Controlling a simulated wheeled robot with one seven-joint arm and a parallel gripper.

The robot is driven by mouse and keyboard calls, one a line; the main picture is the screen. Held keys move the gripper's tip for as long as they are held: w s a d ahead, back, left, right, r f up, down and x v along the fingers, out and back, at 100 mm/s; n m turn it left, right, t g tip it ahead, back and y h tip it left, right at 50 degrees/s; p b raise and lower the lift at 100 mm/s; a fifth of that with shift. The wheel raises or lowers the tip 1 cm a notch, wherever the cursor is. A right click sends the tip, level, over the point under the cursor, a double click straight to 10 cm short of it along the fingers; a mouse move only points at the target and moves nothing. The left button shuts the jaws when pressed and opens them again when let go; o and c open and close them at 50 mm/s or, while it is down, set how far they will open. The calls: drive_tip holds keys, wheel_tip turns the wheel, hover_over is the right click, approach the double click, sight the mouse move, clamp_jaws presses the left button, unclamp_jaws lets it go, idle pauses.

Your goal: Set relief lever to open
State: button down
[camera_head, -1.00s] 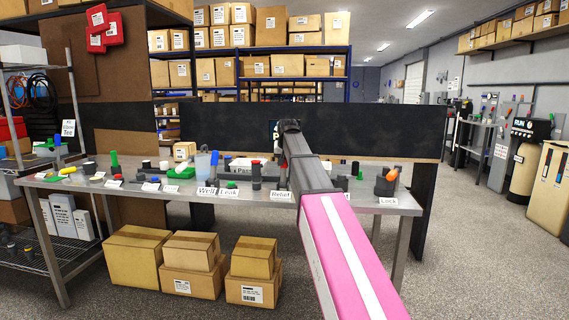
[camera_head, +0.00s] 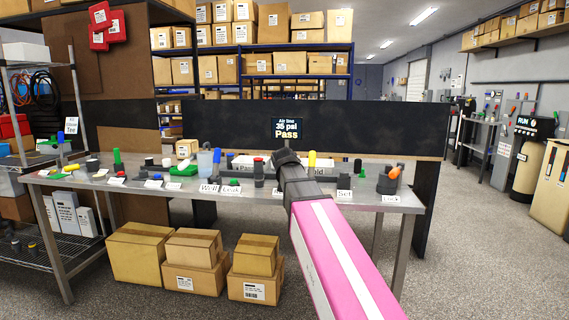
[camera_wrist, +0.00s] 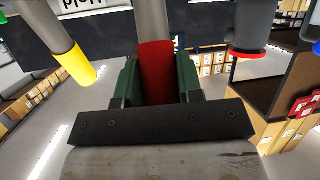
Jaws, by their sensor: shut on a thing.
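In the wrist view, the green fingers of my gripper (camera_wrist: 158,88) are closed on either side of a red lever handle (camera_wrist: 156,62). The handle is fixed to a grey shaft. My arm hides this lever and its label in the head view, so its set position cannot be read there. A small screen (camera_head: 288,131) on the black panel reads "Air line 35 psi Pass".
A yellow-handled lever (camera_wrist: 78,66) stands close beside the red one; its yellow handle also shows in the head view (camera_head: 312,158). A dark knob with a red ring (camera_wrist: 249,45) is on the other side. The steel bench (camera_head: 275,196) holds several other fittings.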

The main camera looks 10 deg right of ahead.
drive_tip(key=shift+s+a+f+t, duration=0.1)
drive_tip(key=shift+s+f+t, duration=0.1)
drive_tip(key=shift+s+t, duration=0.1)
idle(0.4)
drive_tip(key=c, duration=0.8)
unclamp_jaws()
drive_tip(key=v, duration=1.1)
drive_tip(key=shift+f, duration=0.1)
